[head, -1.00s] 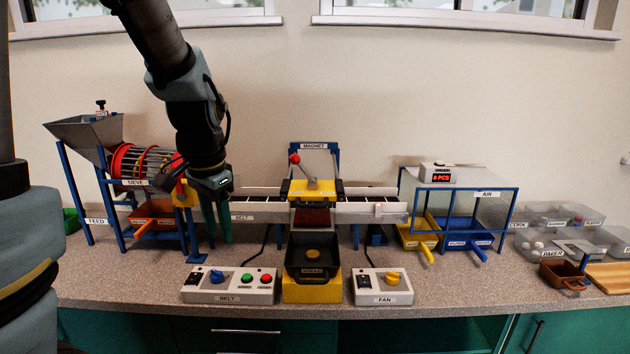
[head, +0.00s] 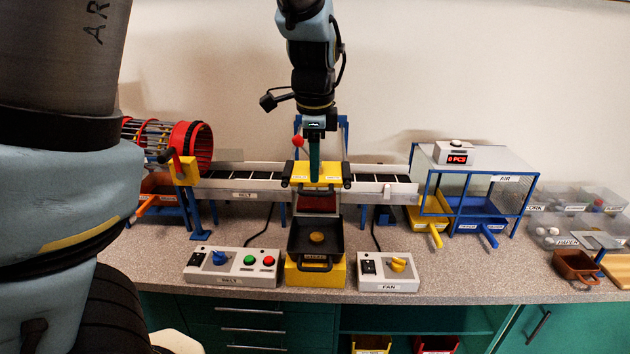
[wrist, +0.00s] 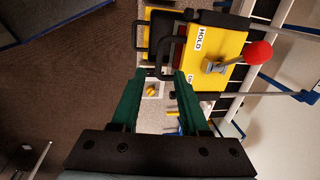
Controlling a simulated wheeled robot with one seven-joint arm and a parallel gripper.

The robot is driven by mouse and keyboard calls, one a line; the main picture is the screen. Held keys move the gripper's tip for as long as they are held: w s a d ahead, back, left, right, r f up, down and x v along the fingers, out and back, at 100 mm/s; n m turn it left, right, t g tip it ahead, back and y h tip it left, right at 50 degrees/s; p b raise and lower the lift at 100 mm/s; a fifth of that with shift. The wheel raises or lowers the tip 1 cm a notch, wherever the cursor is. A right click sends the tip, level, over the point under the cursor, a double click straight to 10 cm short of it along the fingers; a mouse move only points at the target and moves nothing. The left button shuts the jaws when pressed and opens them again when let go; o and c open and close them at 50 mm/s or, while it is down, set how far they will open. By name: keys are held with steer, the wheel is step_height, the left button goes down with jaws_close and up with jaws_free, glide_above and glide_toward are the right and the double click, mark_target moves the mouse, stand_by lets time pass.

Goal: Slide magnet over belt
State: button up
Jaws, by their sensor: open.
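The magnet unit is a yellow block (head: 300,172) with black side parts, in a blue frame over the belt (head: 250,184). Its red-knobbed lever (head: 298,142) stands at its left in the head view. In the wrist view, the yellow block (wrist: 222,50) bears a HOLD label, the lever with red ball (wrist: 258,52) and a black handle (wrist: 167,52). My gripper (head: 315,178) points down at the yellow block, its green fingers hiding part of it. In the wrist view my gripper (wrist: 157,78) is open and empty, with the black handle just beyond the fingertips. Contact cannot be told.
A black tray (head: 337,238) holding a yellow round piece stands on a yellow stand (head: 316,278) before the magnet. Belt (head: 234,268) and fan (head: 388,272) control boxes flank it. The red sieve (head: 190,147) is left; the air box (head: 475,180) is right.

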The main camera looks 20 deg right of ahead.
mark_target(315, 194)
steer(key=f, duration=0.3)
steer(key=w+f, duration=0.1)
steer(key=f, duration=0.1)
steer(key=shift+d+f, duration=0.15)
steer(key=shift+f, duration=0.2)
steer(key=shift+c, duration=0.2)
jaws_close()
stand_by(1.0)
